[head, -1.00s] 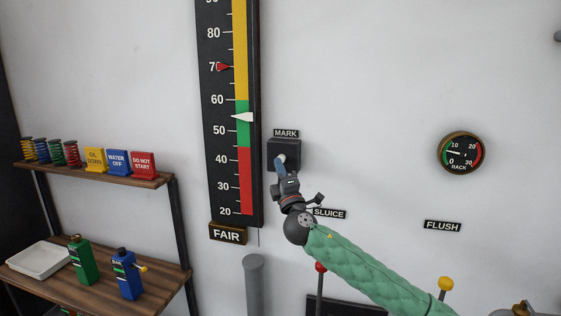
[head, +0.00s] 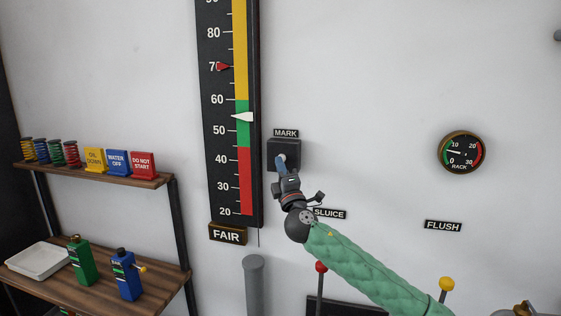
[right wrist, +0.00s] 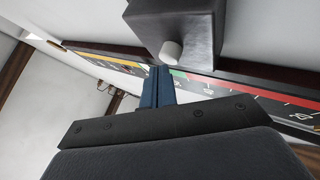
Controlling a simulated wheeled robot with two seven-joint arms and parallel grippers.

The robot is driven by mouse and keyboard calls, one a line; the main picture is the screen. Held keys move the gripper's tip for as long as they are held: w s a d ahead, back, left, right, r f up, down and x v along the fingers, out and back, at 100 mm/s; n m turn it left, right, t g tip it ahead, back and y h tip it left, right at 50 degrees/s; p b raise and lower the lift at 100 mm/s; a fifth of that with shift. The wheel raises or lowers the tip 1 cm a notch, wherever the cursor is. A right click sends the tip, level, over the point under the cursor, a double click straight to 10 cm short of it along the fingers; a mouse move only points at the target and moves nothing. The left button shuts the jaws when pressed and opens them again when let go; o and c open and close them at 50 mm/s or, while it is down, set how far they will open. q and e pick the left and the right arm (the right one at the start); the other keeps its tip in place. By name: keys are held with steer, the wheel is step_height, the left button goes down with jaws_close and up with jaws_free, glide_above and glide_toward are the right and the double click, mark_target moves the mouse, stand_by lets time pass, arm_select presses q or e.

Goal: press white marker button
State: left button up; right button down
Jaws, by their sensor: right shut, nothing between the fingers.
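The white marker button (right wrist: 171,52) sticks out of a dark box (right wrist: 205,25) in the right wrist view. In the head view the box (head: 291,150) is on the wall under the MARK label, and a small pale part of the button (head: 282,158) shows above my fingertips. My right gripper (head: 281,162) is shut and empty, its blue fingers pointing up at the button. In the right wrist view its fingertips (right wrist: 157,70) lie close beside the button; whether they touch it I cannot tell. My left gripper is not in view.
A tall gauge board (head: 216,130) with a white pointer (head: 243,117) near 55 and a red pointer (head: 222,67) near 70 hangs left of the box. Red (head: 321,267) and yellow (head: 446,284) knobbed levers stand below. Shelves (head: 95,174) with bottles are at left.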

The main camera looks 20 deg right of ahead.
steer(key=shift+w+d, duration=0.25)
steer(key=shift+w, duration=0.15)
stand_by(0.6)
steer(key=shift+s+a, duration=0.1)
stand_by(0.3)
steer(key=shift+s+a, duration=0.35)
steer(key=shift+s, duration=0.3)
steer(key=shift+s, duration=0.1)
steer(key=s+a, duration=0.1)
steer(key=s, duration=0.1)
steer(key=s+a, duration=0.1)
steer(key=s, duration=0.1)
steer(key=shift+a, duration=0.3)
stand_by(0.6)
